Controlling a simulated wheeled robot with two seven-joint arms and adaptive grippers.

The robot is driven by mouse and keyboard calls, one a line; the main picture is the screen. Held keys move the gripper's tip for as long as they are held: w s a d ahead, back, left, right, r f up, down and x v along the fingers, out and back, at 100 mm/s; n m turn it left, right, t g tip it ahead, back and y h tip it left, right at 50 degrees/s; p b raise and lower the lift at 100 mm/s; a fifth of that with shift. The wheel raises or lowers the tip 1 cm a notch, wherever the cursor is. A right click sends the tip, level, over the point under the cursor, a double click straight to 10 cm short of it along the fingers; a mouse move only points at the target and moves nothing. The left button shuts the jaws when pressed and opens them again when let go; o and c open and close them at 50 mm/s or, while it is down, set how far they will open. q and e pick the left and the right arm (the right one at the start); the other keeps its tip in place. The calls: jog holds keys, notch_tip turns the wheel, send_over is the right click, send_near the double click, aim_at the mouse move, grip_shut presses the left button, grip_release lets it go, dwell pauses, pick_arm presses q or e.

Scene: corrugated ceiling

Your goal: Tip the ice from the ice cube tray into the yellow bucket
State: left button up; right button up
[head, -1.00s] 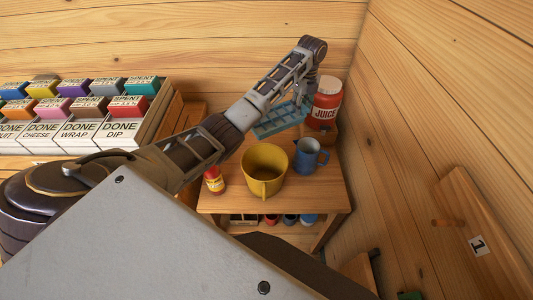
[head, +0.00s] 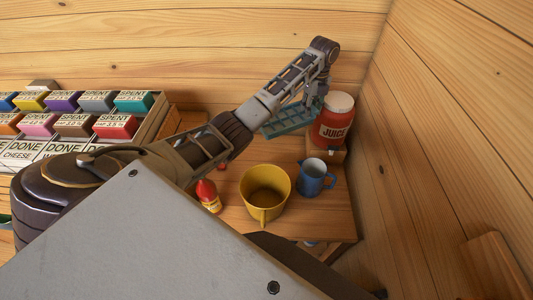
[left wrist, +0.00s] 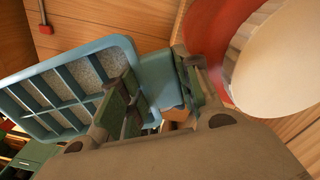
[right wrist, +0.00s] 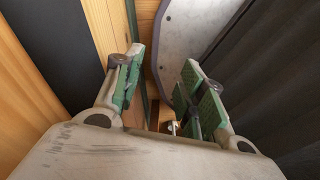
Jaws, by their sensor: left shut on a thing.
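The blue ice cube tray (head: 288,121) is held above the back of the small wooden table, left of the juice jar. In the left wrist view the tray (left wrist: 62,92) is tilted, with pale grey ice in several compartments. My left gripper (head: 312,100) is shut on the tray's end; its fingers (left wrist: 150,88) show there too. The yellow bucket (head: 265,188) stands upright on the table, nearer me than the tray and apart from it. My right gripper (right wrist: 160,85) is open and empty, close to wood and a grey panel.
The red juice jar (head: 333,122) is close beside my left gripper. Labelled boxes (head: 115,127) fill a rack at left. A wooden wall (head: 440,130) closes the right.

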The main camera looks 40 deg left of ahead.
aim_at(311, 123)
pick_arm(q)
jog(key=shift+s+r, duration=0.15)
jog(key=shift+s+d+f+t+y, duration=0.4)
jog(key=shift+s+f+t, duration=0.2)
jog(key=shift+f, duration=0.3)
jog(key=shift+s+d+f+t+y, duration=0.3)
jog(key=shift+s+f+t, duration=0.3)
jog(key=shift+f, duration=0.3)
jog(key=shift+s+d+f+t+y, duration=0.3)
jog(key=shift+s+d+f+t, duration=0.3)
jog(key=shift+f, duration=0.3)
jog(key=shift+a+r, duration=0.1)
jog(key=shift+s+d+r+t+y, duration=0.3)
jog(key=shift+s+r+t, duration=0.15)
jog(key=shift+s, duration=0.1)
jog(key=shift+r, duration=0.1)
jog(key=shift+s+d+r+t+y, duration=0.3)
jog(key=shift+s+d+r+t, duration=0.1)
jog(key=shift+s, duration=0.15)
